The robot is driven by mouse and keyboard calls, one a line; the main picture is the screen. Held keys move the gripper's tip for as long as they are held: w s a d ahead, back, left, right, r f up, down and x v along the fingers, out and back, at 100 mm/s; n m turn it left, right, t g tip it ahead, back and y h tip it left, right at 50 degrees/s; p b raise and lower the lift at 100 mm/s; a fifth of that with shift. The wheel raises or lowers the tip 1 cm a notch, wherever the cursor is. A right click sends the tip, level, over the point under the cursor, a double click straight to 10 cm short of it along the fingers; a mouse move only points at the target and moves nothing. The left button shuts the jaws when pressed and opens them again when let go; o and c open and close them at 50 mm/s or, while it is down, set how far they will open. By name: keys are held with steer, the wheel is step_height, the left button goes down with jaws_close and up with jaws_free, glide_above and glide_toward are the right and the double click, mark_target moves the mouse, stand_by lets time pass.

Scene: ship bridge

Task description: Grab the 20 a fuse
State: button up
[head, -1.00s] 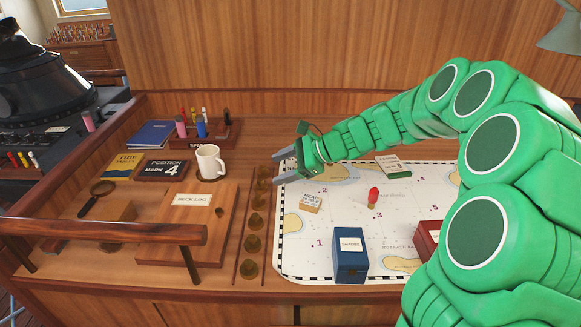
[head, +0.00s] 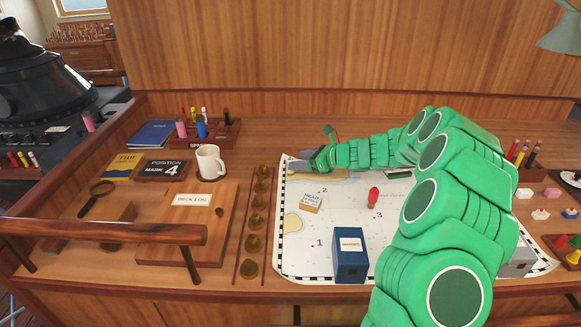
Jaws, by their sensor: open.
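No fuse shows a readable 20 A marking. A wooden spares rack (head: 205,141) at the back left holds several coloured cylinders that look like fuses. Among them are a pink one (head: 181,127) and a larger blue one (head: 201,127), with thin red, yellow and white ones behind. My gripper (head: 291,167) is open and empty over the far left part of the chart (head: 300,255), pointing left. It is to the right of the rack and apart from it.
A white mug (head: 210,161) stands in front of the rack. A row of brass knobs (head: 255,222) lies left of the chart. A blue box (head: 350,255) and a red piece (head: 373,197) stand on the chart. Another rack of coloured cylinders (head: 524,155) is at the right.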

steer(key=shift+s+x, duration=0.15)
steer(key=shift+x, duration=1.4)
steer(key=shift+s+x, duration=0.1)
steer(key=shift+x, duration=1.45)
steer(key=shift+a, duration=0.15)
steer(key=c, duration=1)
steer(key=shift+r, duration=0.1)
steer(key=shift+c, duration=0.2)
